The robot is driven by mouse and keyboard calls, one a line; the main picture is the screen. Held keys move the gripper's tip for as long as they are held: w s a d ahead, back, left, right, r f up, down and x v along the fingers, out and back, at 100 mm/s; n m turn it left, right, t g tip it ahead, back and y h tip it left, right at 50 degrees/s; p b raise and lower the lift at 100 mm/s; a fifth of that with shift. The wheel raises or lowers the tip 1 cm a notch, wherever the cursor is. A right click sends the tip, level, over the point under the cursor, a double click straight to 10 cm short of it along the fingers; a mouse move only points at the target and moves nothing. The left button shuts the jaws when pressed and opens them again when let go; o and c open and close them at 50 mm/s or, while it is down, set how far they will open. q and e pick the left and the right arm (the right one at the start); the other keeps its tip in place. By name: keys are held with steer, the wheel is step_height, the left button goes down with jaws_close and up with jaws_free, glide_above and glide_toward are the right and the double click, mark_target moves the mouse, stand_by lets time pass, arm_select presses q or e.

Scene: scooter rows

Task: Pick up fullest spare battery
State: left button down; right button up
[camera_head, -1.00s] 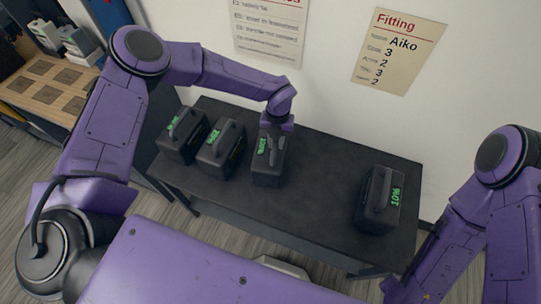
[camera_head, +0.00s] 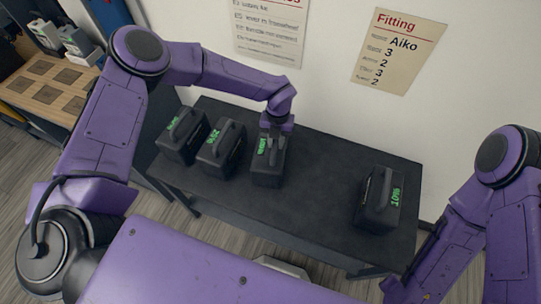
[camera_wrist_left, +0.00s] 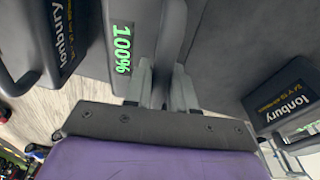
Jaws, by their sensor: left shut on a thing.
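Several dark box-shaped batteries with top handles and green charge displays stand on a dark table (camera_head: 318,205). My left gripper (camera_head: 272,135) is over the third battery from the left (camera_head: 268,168), shut on its handle. In the left wrist view this battery's display (camera_wrist_left: 122,48) reads 100%, and the gripper fingers (camera_wrist_left: 160,85) are at its handle. The battery appears to rest on the table. Two batteries stand to its left, the far-left one (camera_head: 182,138) and its neighbour (camera_head: 221,152); their readings are too small to tell. The right-hand battery (camera_head: 378,200) reads 10%. My right gripper is out of view.
A white wall with a "Fitting" sheet (camera_head: 398,50) and another printed sheet (camera_head: 268,30) is behind the table. The table is clear between the held battery and the 10% one. A wooden-topped bench (camera_head: 50,85) stands at the upper left.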

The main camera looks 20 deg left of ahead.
arm_select(q)
steer(key=shift+w+r, duration=0.1)
steer(key=shift+w, duration=0.05)
steer(key=shift+r, duration=0.1)
